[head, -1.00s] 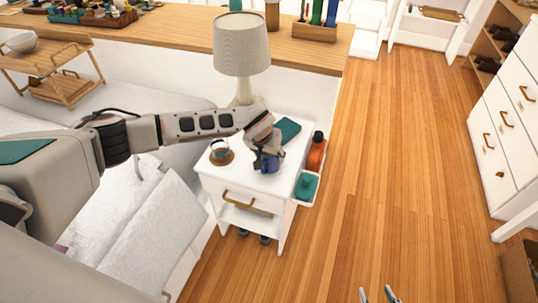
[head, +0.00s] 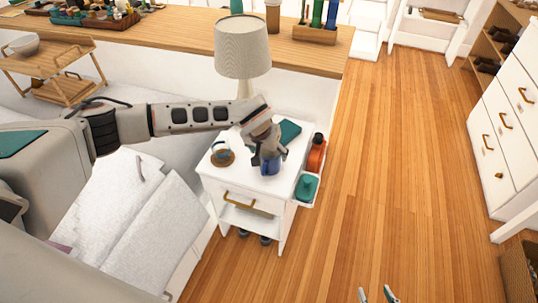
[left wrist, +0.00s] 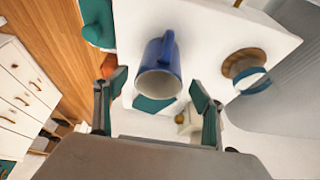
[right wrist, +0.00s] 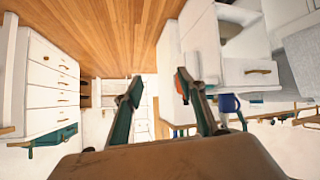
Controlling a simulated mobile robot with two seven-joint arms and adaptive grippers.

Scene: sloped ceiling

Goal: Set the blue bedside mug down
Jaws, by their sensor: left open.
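The blue mug (head: 270,167) stands on the top of the white nightstand (head: 234,173), near its front right part. In the left wrist view the mug (left wrist: 160,68) shows its round mouth and its handle, which points towards the top of the picture. My left gripper (head: 268,152) is just above the mug and partly hides it. In the left wrist view its two fingers are spread apart, with the mug showing beyond and between them and no clear contact. My right gripper (right wrist: 160,92) is open and empty, away from the nightstand, low in the head view (head: 378,295).
A white and blue cup (head: 222,150) on a round wooden coaster stands left of the mug. A teal book (head: 289,131) lies behind it. A lamp (head: 241,48) rises at the back. An orange bottle (head: 317,152) and a teal item (head: 306,187) sit at the right side. The floor is clear.

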